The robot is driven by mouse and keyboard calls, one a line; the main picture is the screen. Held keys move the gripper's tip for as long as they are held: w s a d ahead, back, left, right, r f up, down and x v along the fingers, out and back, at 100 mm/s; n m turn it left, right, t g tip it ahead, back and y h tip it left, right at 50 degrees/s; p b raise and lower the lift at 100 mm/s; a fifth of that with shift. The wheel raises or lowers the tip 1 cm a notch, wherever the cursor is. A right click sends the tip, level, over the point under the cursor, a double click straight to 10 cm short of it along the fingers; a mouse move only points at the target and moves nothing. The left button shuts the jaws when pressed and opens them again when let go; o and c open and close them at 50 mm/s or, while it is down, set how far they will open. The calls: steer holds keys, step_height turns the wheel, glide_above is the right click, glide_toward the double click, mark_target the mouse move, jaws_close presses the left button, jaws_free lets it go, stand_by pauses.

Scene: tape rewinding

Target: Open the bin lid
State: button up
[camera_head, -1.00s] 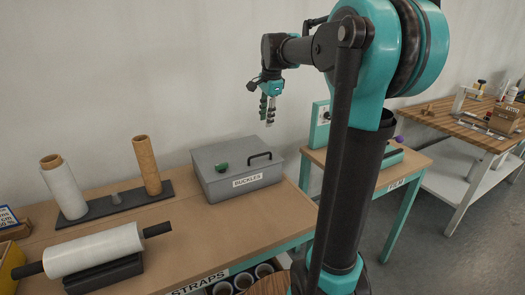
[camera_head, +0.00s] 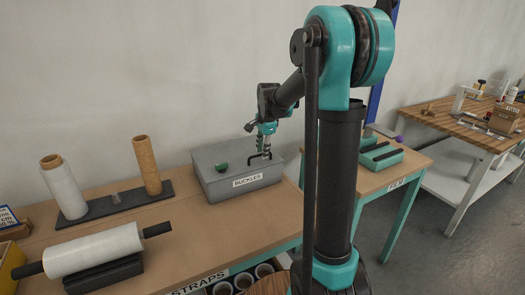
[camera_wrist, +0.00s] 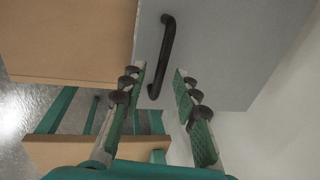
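The grey bin (camera_head: 238,191) labelled "BUCKLES" stands on the wooden table, and its lid (camera_head: 213,157) is shut. My gripper (camera_head: 266,153) is at the handle in the head view. Its two green-padded fingers (camera_wrist: 160,80) are spread apart with nothing held. Whether they touch the handle cannot be told.
A wrapped film roll (camera_head: 96,249) lies on a black stand at the front left. Two upright rolls, white (camera_head: 64,187) and brown (camera_head: 147,165), stand on a dark base. A second table (camera_head: 385,177) is at the right, beyond a gap.

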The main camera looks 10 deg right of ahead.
jaws_close()
stand_by(0.6)
